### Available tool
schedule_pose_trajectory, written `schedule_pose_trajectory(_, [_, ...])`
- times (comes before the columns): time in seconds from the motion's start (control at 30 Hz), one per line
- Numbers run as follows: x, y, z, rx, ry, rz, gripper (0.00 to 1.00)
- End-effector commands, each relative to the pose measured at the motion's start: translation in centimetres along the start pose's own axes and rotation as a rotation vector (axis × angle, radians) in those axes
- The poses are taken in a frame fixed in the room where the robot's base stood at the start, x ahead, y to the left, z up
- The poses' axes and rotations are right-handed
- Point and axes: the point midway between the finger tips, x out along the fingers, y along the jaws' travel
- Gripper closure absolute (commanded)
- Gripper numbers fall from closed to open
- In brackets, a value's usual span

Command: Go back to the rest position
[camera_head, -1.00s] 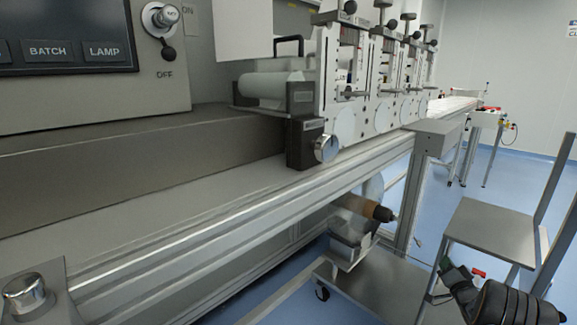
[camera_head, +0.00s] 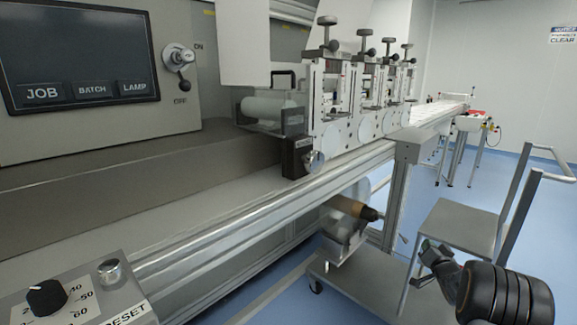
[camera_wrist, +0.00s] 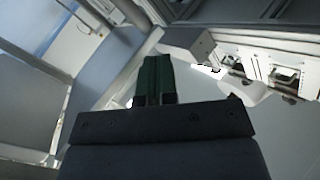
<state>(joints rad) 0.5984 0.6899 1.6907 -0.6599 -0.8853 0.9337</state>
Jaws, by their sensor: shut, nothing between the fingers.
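My gripper (camera_head: 430,248) shows at the lower right of the head view, at the end of my black arm, in front of the grey cart. In the wrist view my gripper (camera_wrist: 154,82) has its green fingers together with nothing between them. It touches nothing that I can see.
The long converter with its print stations (camera_head: 335,105) runs along the left to the back. A control panel with a screen (camera_head: 80,60) and a black dial (camera_head: 47,298) are at the left. A grey cart (camera_head: 460,228) stands near my gripper. Blue floor (camera_head: 520,185) is free at the right.

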Motion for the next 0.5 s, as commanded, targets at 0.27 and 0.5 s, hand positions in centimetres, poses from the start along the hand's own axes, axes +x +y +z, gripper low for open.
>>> schedule_pose_trajectory(0.27, [-3.1,-12.1,-10.1,-0.147,-0.149,0.186,1.0])
schedule_pose_trajectory(0.5, [-11.9,-24.5,-16.8,-0.287,-0.447,0.338,1.0])
